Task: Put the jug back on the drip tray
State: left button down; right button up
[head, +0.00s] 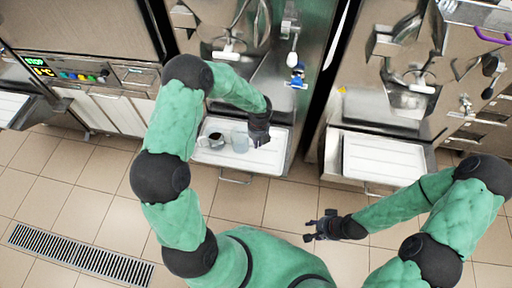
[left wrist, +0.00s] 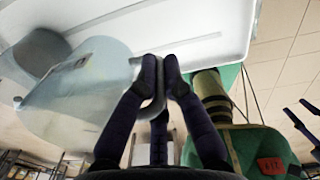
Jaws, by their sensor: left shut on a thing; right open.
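The translucent pale-blue jug (head: 240,143) is at the white drip tray (head: 274,158) of the left machine in the head view. My left gripper (head: 259,138) is at its right side. In the left wrist view, the fingers of my left gripper (left wrist: 160,72) are shut on the handle of the jug (left wrist: 80,95). The white tray (left wrist: 215,30) shows behind it. I cannot tell whether the jug's base touches the tray. My right gripper (head: 316,229) is open and empty, above the floor, away from both machines.
A grey metal cup (head: 215,141) stands on the tray just left of the jug. A second machine on the right has its own empty white tray (head: 382,158). A machine with buttons (head: 82,77) is at the left. A floor drain (head: 80,256) lies at the lower left.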

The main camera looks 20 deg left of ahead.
pick_arm(q)
jog(key=shift+w+a+f, duration=0.4)
jog(key=shift+f, duration=0.3)
jog(key=f+b, duration=0.1)
jog(key=f, duration=0.1)
jog(key=f+b, duration=0.1)
jog(key=shift+w+a+f, duration=0.15)
jog(key=shift+w+f, duration=0.05)
jog(key=shift+f, duration=0.2)
jog(key=shift+r, duration=0.1)
jog(key=c, duration=1.4)
grip_release()
jog(key=shift+o, duration=0.2)
